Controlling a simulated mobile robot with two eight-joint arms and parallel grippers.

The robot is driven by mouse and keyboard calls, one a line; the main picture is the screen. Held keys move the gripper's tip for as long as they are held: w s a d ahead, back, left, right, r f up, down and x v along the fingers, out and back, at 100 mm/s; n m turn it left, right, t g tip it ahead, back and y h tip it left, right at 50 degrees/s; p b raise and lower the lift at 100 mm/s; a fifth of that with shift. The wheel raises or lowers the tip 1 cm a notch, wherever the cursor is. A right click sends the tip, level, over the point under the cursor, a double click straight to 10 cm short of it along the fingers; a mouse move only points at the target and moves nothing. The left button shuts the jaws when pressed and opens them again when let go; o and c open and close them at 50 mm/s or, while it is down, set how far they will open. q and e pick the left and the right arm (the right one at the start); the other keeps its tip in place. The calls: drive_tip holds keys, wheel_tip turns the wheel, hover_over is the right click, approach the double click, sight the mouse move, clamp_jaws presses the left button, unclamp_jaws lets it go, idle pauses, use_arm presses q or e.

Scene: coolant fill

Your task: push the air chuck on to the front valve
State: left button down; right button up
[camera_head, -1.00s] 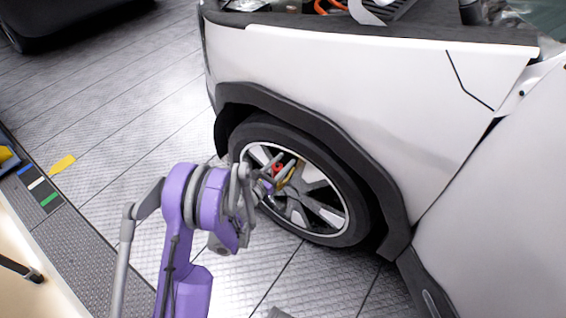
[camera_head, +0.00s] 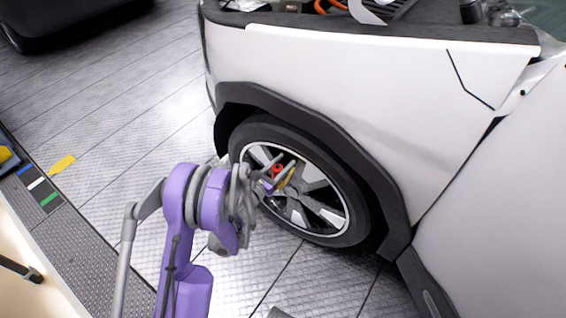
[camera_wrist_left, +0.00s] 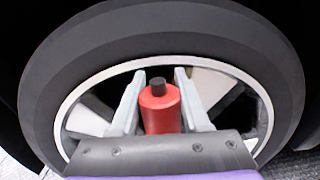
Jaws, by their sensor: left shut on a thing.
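The air chuck (camera_head: 277,169) is a red cylinder with a black tip. It also shows in the left wrist view (camera_wrist_left: 160,112), upright in the picture between the two grey fingers. My left gripper (camera_head: 282,173) is shut on it, in front of the spokes of the front wheel (camera_head: 333,218). A small yellow part (camera_head: 287,177) shows beside the red body in the head view. I cannot make out the front valve; the chuck, fingers and wrist cover part of the rim. I cannot tell whether the chuck touches the wheel. My right gripper is not in view.
The black tyre (camera_head: 358,215) and the wheel arch (camera_head: 330,125) of the white car (camera_head: 380,90) surround the work area. Plated floor (camera_head: 130,110) left of the wheel is clear. A bench edge with coloured marks (camera_head: 38,184) is at far left.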

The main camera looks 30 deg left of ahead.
use_arm(q)
drive_tip(key=shift+f, duration=0.75)
drive_tip(key=shift+c, duration=1.5)
unclamp_jaws()
drive_tip(key=shift+s, duration=0.1)
